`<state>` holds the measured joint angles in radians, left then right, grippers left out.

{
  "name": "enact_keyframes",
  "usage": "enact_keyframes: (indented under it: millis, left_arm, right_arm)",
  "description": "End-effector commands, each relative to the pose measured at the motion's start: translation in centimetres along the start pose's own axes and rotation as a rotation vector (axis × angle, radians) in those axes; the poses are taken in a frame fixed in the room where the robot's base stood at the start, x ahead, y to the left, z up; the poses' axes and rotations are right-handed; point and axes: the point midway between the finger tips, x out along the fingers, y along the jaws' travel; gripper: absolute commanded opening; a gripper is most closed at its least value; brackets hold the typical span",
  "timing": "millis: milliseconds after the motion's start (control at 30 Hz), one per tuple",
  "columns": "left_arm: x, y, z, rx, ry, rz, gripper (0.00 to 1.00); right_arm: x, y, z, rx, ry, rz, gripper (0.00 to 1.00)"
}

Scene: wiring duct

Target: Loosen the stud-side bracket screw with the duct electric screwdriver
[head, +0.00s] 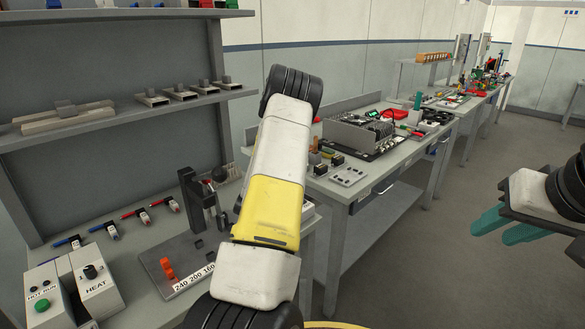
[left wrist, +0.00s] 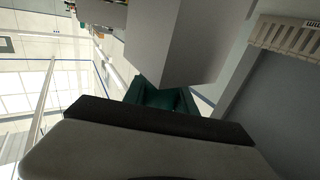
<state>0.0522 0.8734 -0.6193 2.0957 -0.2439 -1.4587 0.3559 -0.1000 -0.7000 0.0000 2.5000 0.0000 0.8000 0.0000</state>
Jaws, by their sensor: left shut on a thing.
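My left gripper (left wrist: 162,100) shows its teal fingers in the left wrist view, shut on a large grey boxy thing (left wrist: 185,45). I cannot tell from its visible faces whether this is the electric screwdriver. In the head view the left hand is out of sight; only my white and yellow arm shows. My right gripper (head: 504,230) is at the right edge of the head view, over the floor, with its teal fingers apart and nothing between them. I cannot make out the stud-side bracket or its screw in either view.
A grey workbench (head: 130,250) at left bears red and blue pens (head: 140,213), a black stand (head: 198,205) and a HEAT control box (head: 95,278). A shelf (head: 125,115) rises behind. A second bench (head: 340,192) carries a grey finned unit (head: 358,135). The floor at right is clear.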

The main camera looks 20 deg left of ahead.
Motion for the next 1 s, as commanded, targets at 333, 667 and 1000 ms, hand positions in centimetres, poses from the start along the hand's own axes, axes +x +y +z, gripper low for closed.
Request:
enact_keyframes:
  millis: [333,667,1000]
  left_arm:
    - [0.0,0.0,-0.2,0.000,0.003,0.000,0.00]
    - [0.0,0.0,-3.4,0.000,0.007,-0.001,0.00]
    - [0.0,0.0,-10.2,-0.002,0.010,0.001,0.00]
  right_arm:
    - [0.0,0.0,0.0,0.000,0.000,0.000,0.36]
    - [0.0,0.0,0.0,0.000,0.000,0.000,0.36]
    - [0.0,0.0,0.0,0.000,0.000,0.000,0.36]
